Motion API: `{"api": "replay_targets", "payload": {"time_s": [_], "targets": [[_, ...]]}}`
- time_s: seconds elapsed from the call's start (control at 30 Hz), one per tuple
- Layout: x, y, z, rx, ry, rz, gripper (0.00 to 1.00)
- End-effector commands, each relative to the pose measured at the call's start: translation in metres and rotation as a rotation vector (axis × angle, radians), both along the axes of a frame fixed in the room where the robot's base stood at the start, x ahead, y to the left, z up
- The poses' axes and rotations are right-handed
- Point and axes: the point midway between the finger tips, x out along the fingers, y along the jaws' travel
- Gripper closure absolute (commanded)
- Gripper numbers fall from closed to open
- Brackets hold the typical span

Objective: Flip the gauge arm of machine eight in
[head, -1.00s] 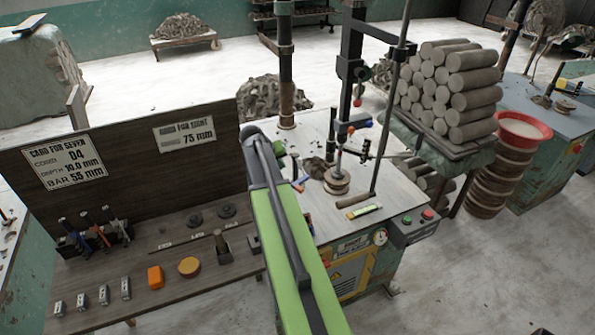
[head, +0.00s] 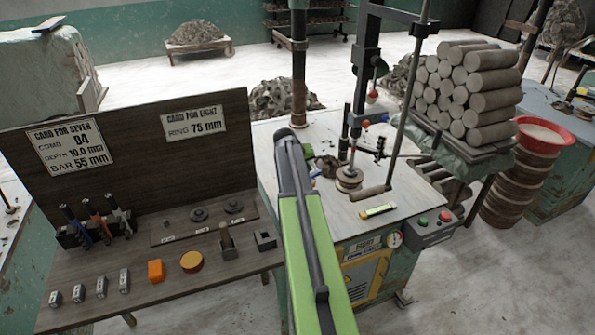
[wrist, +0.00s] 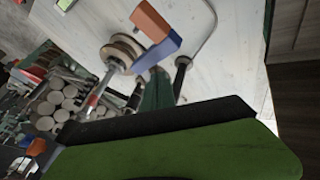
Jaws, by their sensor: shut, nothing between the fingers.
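Machine eight (head: 367,285) is a green cabinet with a pale top, labelled "EIGHT". On its top is a round wheel head (head: 348,181) with a vertical shaft above it; the wheel head also shows in the wrist view (wrist: 122,52). A thin dark arm with a red bit, apparently the gauge arm (head: 372,151), sticks out level beside the shaft, by a tall rod. My green arm reaches over the machine's left side. My gripper (wrist: 157,40), with orange and blue fingertips, is shut and empty above the machine top. In the head view it is mostly hidden behind my arm.
A wooden bench (head: 210,290) with tools, rings and blocks stands left, its upright board (head: 110,175) holding two cards. A control box (head: 430,229) with green and red buttons is at the machine's front right. Stacked clay rolls (head: 480,85) and a red basin (head: 545,132) stand right.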

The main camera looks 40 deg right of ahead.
Motion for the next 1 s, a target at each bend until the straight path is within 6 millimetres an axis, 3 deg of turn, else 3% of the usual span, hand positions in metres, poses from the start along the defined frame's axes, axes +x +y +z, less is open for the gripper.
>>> {"api": "replay_targets", "payload": {"time_s": [0.23, 0.4, 0.43, 0.77, 1.0], "targets": [[-0.005, -0.009, -0.001, 0.0, 0.0, 0.0, 1.0], [-0.005, -0.009, -0.001, 0.0, 0.0, 0.0, 1.0], [-0.006, -0.001, -0.001, 0.0, 0.001, 0.001, 1.0], [-0.015, -0.019, -0.001, 0.0, 0.0, 0.059, 1.0], [-0.032, -0.045, -0.001, 0.0, -0.002, 0.219, 1.0]]}}
